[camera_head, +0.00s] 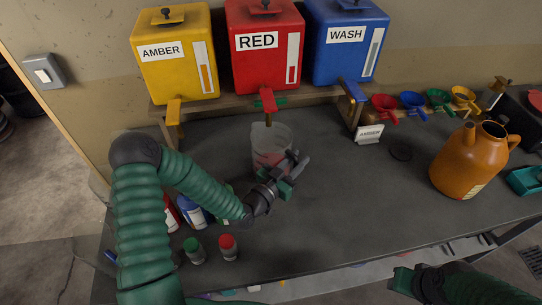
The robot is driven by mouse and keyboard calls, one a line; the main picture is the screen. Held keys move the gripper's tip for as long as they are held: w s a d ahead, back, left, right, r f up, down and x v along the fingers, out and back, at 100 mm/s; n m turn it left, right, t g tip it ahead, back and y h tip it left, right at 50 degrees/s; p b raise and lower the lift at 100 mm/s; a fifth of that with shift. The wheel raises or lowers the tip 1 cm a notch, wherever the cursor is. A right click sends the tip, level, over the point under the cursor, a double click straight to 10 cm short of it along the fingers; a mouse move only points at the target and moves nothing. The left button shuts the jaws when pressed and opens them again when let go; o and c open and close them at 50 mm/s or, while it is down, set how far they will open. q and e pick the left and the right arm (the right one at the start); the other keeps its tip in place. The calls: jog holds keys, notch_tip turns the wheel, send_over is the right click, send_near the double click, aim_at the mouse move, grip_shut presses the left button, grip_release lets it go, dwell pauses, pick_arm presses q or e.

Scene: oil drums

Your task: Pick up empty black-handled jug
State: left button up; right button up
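A clear jug (271,137) stands upright on the dark bench below the red tank's tap. Its lower part shows a reddish tint; I cannot tell if this is liquid or a marking. My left gripper (292,178) is at the jug's lower front right, overlapping it in the picture. Dark parts there may be the jug's handle or my fingers, so I cannot tell whether the gripper holds anything. My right gripper (403,281) is low at the front right, beyond the bench's front edge and away from the jug. Its finger opening is unclear.
Yellow AMBER (174,60), RED (265,62) and blue WASH (345,55) tanks stand on a shelf at the back. An orange jug (463,168) stands right. Small bottles (228,245) stand front left. Coloured funnels (412,101) line the back right. The bench's middle is clear.

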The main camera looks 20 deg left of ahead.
pick_arm(q)
jog(key=shift+a, duration=0.15)
jog(key=c, duration=0.4)
jog(key=shift+s, duration=0.1)
grip_shut()
jog(key=shift+d, duration=0.45)
jog(key=shift+r, duration=0.15)
